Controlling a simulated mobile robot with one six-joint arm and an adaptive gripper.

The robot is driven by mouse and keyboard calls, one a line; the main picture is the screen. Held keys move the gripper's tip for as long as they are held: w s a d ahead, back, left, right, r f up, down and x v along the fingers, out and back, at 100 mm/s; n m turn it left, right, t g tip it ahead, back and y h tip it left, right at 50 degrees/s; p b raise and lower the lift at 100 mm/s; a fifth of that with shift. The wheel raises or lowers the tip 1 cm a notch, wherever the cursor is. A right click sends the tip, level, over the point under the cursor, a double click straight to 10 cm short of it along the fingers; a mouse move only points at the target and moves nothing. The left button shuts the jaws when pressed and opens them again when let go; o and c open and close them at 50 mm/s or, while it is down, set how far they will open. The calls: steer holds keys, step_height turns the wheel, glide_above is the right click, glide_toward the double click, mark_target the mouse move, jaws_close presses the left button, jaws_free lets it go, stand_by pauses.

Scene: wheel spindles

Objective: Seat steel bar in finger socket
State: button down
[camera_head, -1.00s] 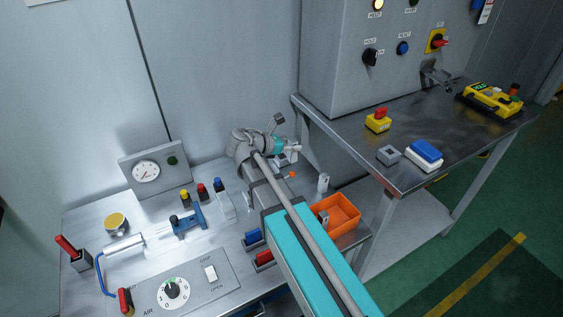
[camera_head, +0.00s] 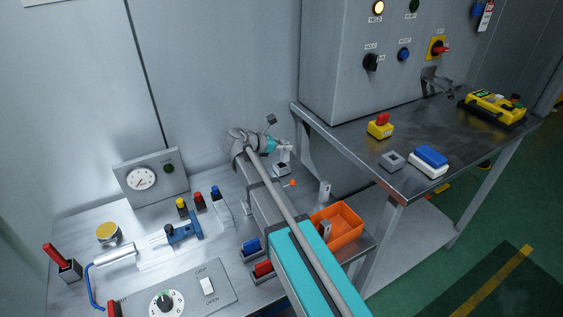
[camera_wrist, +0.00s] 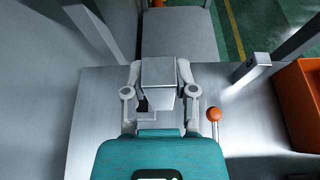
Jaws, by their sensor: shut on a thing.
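My gripper (camera_wrist: 160,95) is shut on a silver steel bar (camera_wrist: 158,72), with one finger on each side of it in the wrist view. In the head view my gripper (camera_head: 284,147) is over the back right of the metal bench. A small grey block with a dark opening (camera_head: 282,168) stands just below it and may be the finger socket. In the wrist view a grey piece with a dark gap (camera_wrist: 145,112) shows beneath the bar, partly hidden by bar and gripper. I cannot tell whether bar and block touch.
An upright grey post (camera_head: 324,192) stands beside an orange bin (camera_head: 348,216) to the right. A small orange knob (camera_wrist: 214,114) is close to the right finger. The higher steel table (camera_head: 396,190) borders the bench on the right. A gauge box (camera_head: 141,180) stands at the back left.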

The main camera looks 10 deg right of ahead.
mark_target(282, 156)
steer(key=shift+w+a+f+b, duration=0.1)
steer(key=shift+w+f+b, duration=0.85)
steer(key=shift+f, duration=0.2)
steer(key=shift+w+f+b, duration=0.85)
steer(key=shift+f+b, duration=0.1)
steer(key=shift+f, duration=0.2)
steer(key=shift+w+f+b, duration=0.35)
steer(key=shift+f+b, duration=0.2)
step_height(282, 156, down, 3)
steer(key=b, duration=0.3)
steer(key=shift+c, duration=2)
jaws_free()
steer(key=shift+r, duration=0.1)
